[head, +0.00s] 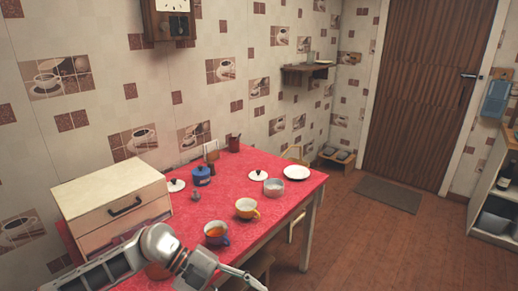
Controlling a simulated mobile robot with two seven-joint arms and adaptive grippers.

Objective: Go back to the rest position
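My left gripper (235,276) is at the bottom of the head view, over the front edge of the red-covered table (275,215). Its arm comes in from the lower left. A thin metal finger points to the lower right and is partly cut off by the frame, so I cannot tell whether it is open or shut. I see nothing held in it. My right gripper is not in view.
Close to my arm stand a cup with orange liquid (216,234), a yellow cup (246,208) and a drawer box (110,195). Farther back are a blue pot (202,176), a metal pot (273,187) and a white plate (297,172). Floor (380,245) is clear to the right.

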